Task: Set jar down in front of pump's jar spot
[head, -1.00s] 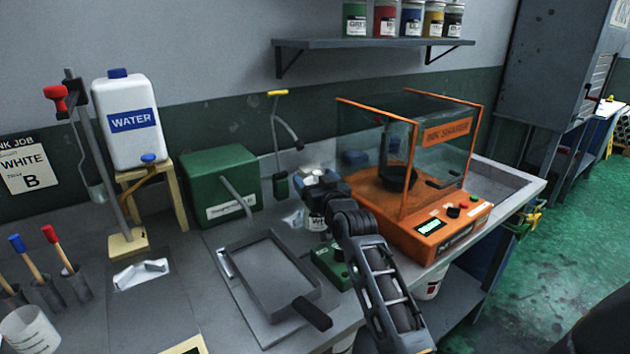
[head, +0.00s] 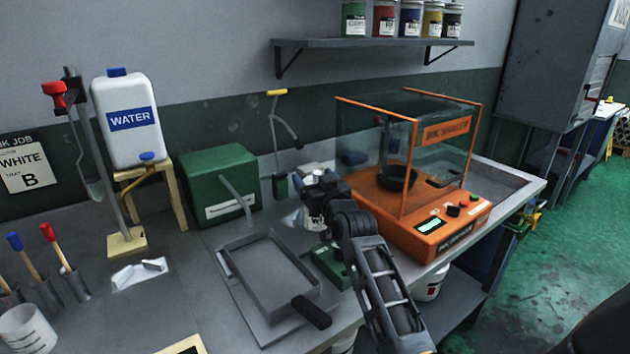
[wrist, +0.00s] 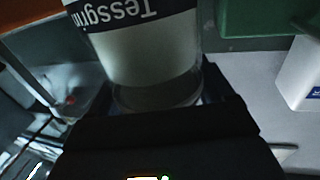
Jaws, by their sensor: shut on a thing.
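A jar with a white label and pale contents (wrist: 150,55) is held in my gripper (wrist: 155,98); the wrist view shows its label upside down and close up. In the head view, my gripper (head: 318,187) is shut on the jar over the right-middle of the bench, left of the orange machine, and mostly covers it. A yellow-handled device that looks like the pump (head: 281,187) stands just behind and left of my gripper. Its jar spot is not clearly visible. I cannot tell whether the jar touches the bench.
The orange ink shaker (head: 432,232) stands close on the right. A green box with a spout (head: 218,178) is at left behind a grey tray (head: 233,262). A small green device (head: 330,262) sits below my gripper. A water canister (head: 130,145) is farther left.

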